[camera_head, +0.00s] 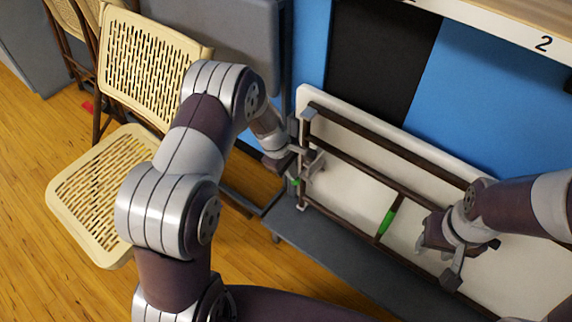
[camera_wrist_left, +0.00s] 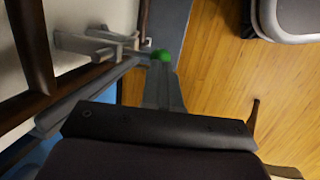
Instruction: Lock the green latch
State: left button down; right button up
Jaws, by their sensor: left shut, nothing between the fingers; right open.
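A small green piece (camera_head: 297,182) shows at the left end of the folded table's frame, right by my left gripper (camera_head: 299,160). In the left wrist view it is a round green knob (camera_wrist_left: 161,56) just beyond the tip of my shut, empty left gripper (camera_wrist_left: 162,75); I cannot tell whether they touch. A second green piece, a sleeve (camera_head: 388,221), sits on a brown cross-bar of the frame. I cannot tell from the pictures which green piece is the latch. My right gripper (camera_head: 467,262) is open, low in front of the frame at the right.
The folded table's white top (camera_head: 350,185) stands on edge with brown bars (camera_head: 380,175) across it, above a grey bench-like surface (camera_head: 330,252). Beige folding chairs (camera_head: 150,60) stand at the left. A blue and black wall is behind. Wooden floor shows at the left.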

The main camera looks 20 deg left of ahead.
pick_arm(q)
jog(key=shift+d+f, duration=0.1)
jog(key=shift+f, duration=0.15)
notch_tip(320, 180, down, 4)
jog(key=shift+f+b, duration=0.15)
jog(key=shift+b, duration=1.1)
jog(key=shift+s, duration=0.1)
jog(key=p+v, duration=0.7)
jog(key=v, duration=0.7)
jog(key=shift+r, duration=0.3)
